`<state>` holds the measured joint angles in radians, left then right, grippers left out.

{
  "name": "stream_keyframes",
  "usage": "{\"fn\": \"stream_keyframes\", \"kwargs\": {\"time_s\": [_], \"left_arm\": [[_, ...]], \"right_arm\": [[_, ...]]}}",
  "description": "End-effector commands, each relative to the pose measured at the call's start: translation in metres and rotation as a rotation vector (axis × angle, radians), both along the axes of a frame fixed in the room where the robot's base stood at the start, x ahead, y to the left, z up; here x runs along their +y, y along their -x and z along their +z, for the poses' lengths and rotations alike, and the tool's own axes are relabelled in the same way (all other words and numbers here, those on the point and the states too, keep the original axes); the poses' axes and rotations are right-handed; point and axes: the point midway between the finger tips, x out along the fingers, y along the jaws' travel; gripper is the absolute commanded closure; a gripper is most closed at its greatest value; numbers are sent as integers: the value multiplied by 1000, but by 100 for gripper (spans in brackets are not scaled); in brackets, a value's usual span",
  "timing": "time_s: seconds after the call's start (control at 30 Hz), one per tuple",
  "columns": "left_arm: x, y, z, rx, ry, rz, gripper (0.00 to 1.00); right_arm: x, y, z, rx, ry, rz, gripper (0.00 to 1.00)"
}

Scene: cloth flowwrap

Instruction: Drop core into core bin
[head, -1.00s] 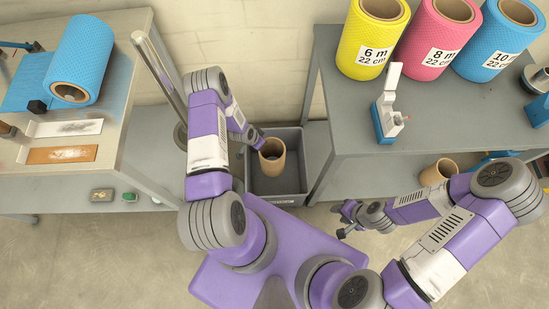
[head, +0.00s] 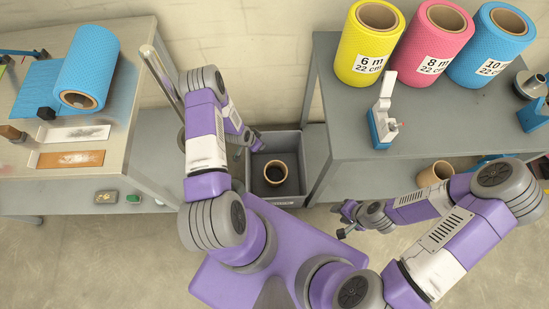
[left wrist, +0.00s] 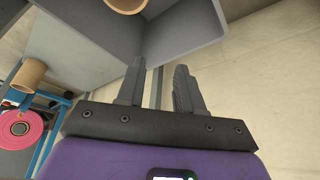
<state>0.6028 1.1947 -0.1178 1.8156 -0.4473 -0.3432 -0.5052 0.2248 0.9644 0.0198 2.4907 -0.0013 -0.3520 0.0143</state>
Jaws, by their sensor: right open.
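A tan cardboard core (head: 275,172) stands inside the grey core bin (head: 287,199) in the head view, its dark open end facing up. Part of the core (left wrist: 125,4) and the bin (left wrist: 85,48) also show at the top of the left wrist view. My left gripper (head: 250,141) is at the bin's left back edge. In the left wrist view its two fingers (left wrist: 156,88) are apart with nothing between them. My right gripper (head: 345,219) is open and empty over the floor, to the right of the bin.
The right table (head: 425,110) holds yellow (head: 372,50), pink (head: 438,55) and blue (head: 490,50) rolls and a small white-and-blue fixture (head: 382,115). Another tan core (head: 432,175) is below it. The left bench (head: 125,100) carries a blue cloth roll (head: 88,62).

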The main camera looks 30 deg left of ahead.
Motion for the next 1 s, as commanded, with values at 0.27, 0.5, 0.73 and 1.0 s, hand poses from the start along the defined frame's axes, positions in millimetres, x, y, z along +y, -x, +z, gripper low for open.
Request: {"fn": "stream_keyframes", "kwargs": {"time_s": [0.27,0.5,0.73,1.0], "left_arm": [[3,10,29,-1,0,-1,64],[4,12,31,-1,0,-1,64],[3,12,31,-1,0,-1,64],[-9,13,37,10,25,17,64]], "right_arm": [[0,0,25,0,0,0,57],[0,0,26,0,0,0,57],[0,0,26,0,0,0,57],[0,0,27,0,0,0,57]]}}
